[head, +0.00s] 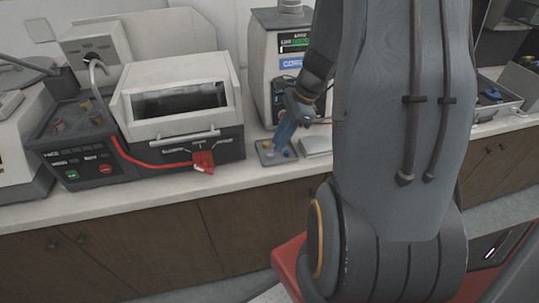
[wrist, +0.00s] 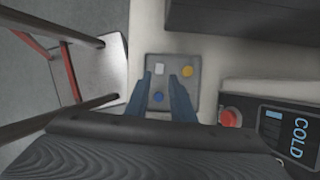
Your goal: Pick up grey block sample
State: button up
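A pale grey block (wrist: 160,71) sits at the upper left of a small grey tray (wrist: 173,60) in the wrist view. A yellow piece (wrist: 187,71) is to its right and a blue round piece (wrist: 158,97) is below it, both on the tray. My gripper (wrist: 162,77) is open, its two blue fingers spread apart over the tray with nothing between them that I can see held. In the head view my gripper (head: 285,136) points down just above the tray (head: 266,158); the grey block cannot be made out there.
A white-lidded machine (head: 180,100) with a red handle (head: 203,161) stands left of the tray. A tall machine (head: 268,50) with a screen stands behind it. A red button (wrist: 229,117) is on a panel right of the tray in the wrist view.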

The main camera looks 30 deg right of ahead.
aim_at(270, 155)
jog(key=shift+p+x, duration=0.45)
jog(key=shift+x, duration=1.7)
jog(key=shift+a+r, duration=0.1)
jog(key=shift+a, duration=0.1)
grip_shut()
jog(key=shift+r, duration=0.2)
